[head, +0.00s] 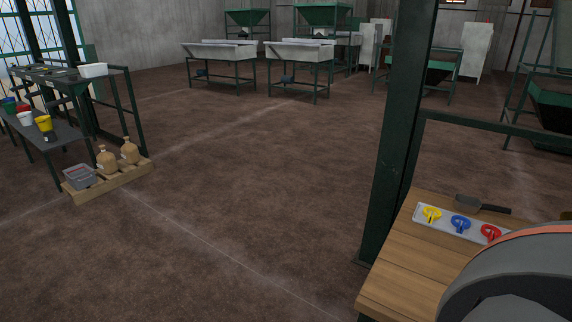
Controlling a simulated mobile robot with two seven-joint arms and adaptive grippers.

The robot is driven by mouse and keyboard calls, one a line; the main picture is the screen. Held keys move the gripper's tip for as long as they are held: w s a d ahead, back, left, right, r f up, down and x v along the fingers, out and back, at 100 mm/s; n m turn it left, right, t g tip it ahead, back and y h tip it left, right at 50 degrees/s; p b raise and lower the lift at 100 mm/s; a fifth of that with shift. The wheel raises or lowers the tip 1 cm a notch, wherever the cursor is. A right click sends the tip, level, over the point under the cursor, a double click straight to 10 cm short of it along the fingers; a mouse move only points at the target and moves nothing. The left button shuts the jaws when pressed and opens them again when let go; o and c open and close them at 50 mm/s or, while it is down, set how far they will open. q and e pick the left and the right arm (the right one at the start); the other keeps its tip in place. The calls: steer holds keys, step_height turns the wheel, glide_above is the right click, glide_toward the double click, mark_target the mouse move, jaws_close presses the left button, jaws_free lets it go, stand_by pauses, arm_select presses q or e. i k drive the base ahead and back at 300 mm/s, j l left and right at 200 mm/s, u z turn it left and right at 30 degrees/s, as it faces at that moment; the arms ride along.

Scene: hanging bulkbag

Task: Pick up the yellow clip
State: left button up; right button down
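The yellow clip (431,214) lies at the left end of a white tray (448,229) on a wooden table (405,262) at the lower right. A blue clip (460,224) lies in the middle of the tray. A red clip (490,232) lies at its right end. Neither of my grippers shows in the head view. A large grey rounded shape with an orange band covers the lower right corner and hides part of the table.
A dark green post (396,150) stands behind the table's left side, with a rail running right. A scraper (482,205) lies behind the tray. Shelves (70,75) and a pallet with sacks (108,180) stand at far left. The middle floor is clear.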

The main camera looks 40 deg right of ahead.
mark_target(432, 214)
steer(key=i+j, duration=0.15)
steer(key=i, duration=0.25)
steer(key=i+j+z, duration=0.1)
steer(key=i, duration=0.3)
steer(key=i+j+z, duration=0.1)
steer(key=i, duration=0.3)
steer(key=i+z, duration=0.2)
steer(key=z, duration=0.3)
steer(key=i+j+z, duration=0.1)
steer(key=z, duration=0.35)
steer(key=i+j+z, duration=0.2)
steer(key=z, duration=0.3)
steer(key=i+z, duration=0.15)
steer(key=z, duration=0.3)
steer(key=i+j+z, duration=0.15)
steer(key=z, duration=0.3)
steer(key=i+j+z, duration=0.1)
steer(key=z, duration=0.3)
steer(key=j+z, duration=0.25)
steer(key=z, duration=0.2)
steer(key=i+j+z, duration=0.15)
steer(key=z, duration=0.3)
steer(key=j+z, duration=0.3)
steer(key=z, duration=0.15)
